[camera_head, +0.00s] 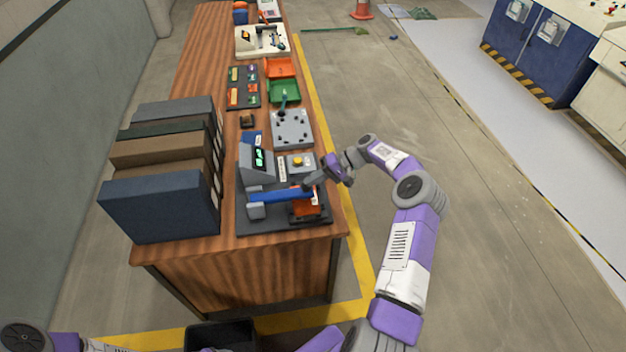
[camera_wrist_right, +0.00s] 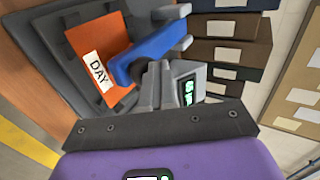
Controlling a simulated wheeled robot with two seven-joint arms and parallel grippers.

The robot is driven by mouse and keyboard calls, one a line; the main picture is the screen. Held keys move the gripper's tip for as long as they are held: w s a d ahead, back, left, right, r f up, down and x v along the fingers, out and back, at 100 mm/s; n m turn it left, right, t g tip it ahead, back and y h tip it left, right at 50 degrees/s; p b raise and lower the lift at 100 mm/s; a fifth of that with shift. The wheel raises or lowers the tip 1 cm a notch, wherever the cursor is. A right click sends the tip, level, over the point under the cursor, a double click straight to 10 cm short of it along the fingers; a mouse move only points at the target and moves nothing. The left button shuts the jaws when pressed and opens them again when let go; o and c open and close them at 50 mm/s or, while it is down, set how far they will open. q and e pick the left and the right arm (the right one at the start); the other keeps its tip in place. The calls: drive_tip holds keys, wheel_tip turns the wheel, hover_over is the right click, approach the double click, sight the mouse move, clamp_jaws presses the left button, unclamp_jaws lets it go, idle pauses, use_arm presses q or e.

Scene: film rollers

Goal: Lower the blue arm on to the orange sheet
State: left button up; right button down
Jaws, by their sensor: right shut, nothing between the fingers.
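The blue arm (camera_head: 278,195) runs out from a grey block (camera_head: 256,211) on the dark base plate. Its free end lies over the far edge of the orange sheet (camera_head: 306,209); I cannot tell if they touch. In the right wrist view the blue arm (camera_wrist_right: 158,48) overlaps the orange sheet (camera_wrist_right: 88,36), which bears a white "DAY" label (camera_wrist_right: 97,70). My right gripper (camera_head: 309,184) is shut and empty, close beside the free end of the blue arm. Its fingers (camera_wrist_right: 164,78) also show in the right wrist view. My left gripper is out of view.
A grey console with a green display (camera_head: 257,160) and a yellow-button box (camera_head: 299,162) stand just behind the base plate. Large binders (camera_head: 160,205) fill the left of the wooden bench (camera_head: 190,245). Trays and other devices line the bench further back.

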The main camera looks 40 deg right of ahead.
drive_tip(key=shift+s+d+f, duration=0.1)
drive_tip(key=shift+s+f, duration=0.2)
drive_tip(key=shift+f, duration=0.3)
drive_tip(key=r, duration=0.1)
drive_tip(key=r+p, duration=0.1)
drive_tip(key=r, duration=0.1)
drive_tip(key=r+p, duration=0.1)
drive_tip(key=r, duration=0.1)
drive_tip(key=shift+w, duration=0.3)
drive_tip(key=v, duration=1)
drive_tip(key=shift+f, duration=0.2)
